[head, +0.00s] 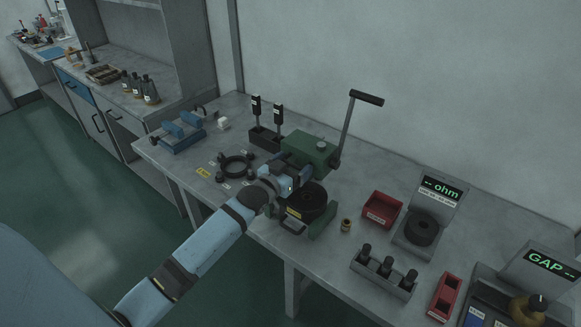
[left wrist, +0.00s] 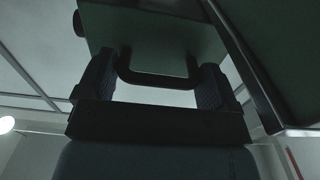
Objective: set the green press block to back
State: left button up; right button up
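The green press block (head: 310,148) is the upper part of a lever press on the bench, with a dark round die (head: 306,199) below it. My left gripper (head: 294,182) is at the near side of the block. In the left wrist view the block (left wrist: 165,28) fills the top, with a black U-shaped handle (left wrist: 160,79) on it. The fingers of my left gripper (left wrist: 158,82) stand wide apart, one at each end of the handle. Whether they press on it is hard to tell. My right gripper is not in view.
The press lever (head: 347,125) rises at the right of the block. A red bin (head: 381,209), a brass cup (head: 346,225) and an ohm meter (head: 441,190) are to the right. A black ring (head: 236,165) lies left.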

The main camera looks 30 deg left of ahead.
pick_arm(q)
jog(key=shift+o, duration=0.6)
jog(key=shift+d, duration=0.2)
jog(key=s+a+b, duration=0.1)
jog(key=s, duration=1.2)
jog(key=shift+s, duration=0.4)
jog(key=shift+c, duration=0.4)
